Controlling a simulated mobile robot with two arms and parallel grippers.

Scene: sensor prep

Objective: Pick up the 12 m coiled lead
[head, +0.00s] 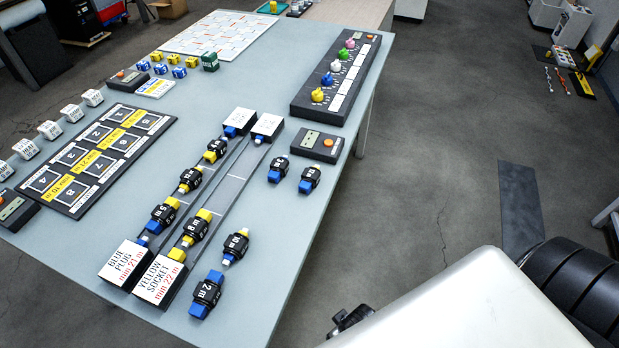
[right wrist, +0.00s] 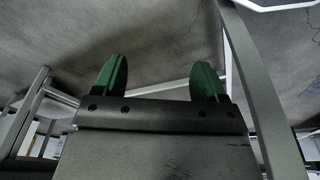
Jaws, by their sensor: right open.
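Several black coiled leads with blue or yellow ends lie on the grey-blue table in the head view. One near the front edge (head: 207,292) has blue ends and a label that looks like "2 m"; a leading digit cannot be made out. Another lead (head: 236,246) lies just behind it, and two more (head: 278,170) (head: 310,180) lie to the right of the rails. No label clearly reads 12 m. My right gripper (right wrist: 155,80) is open and empty, its green fingertips wide apart over floor and table legs in the right wrist view. My left gripper is out of view.
Two long rails end in "BLUE PLUG min 21 m" (head: 128,265) and "YELLOW SOCKET min 22 m" (head: 161,282) blocks, with leads along them. A numbered black board (head: 107,150) lies left. A panel with coloured knobs (head: 318,102) stands at the right edge.

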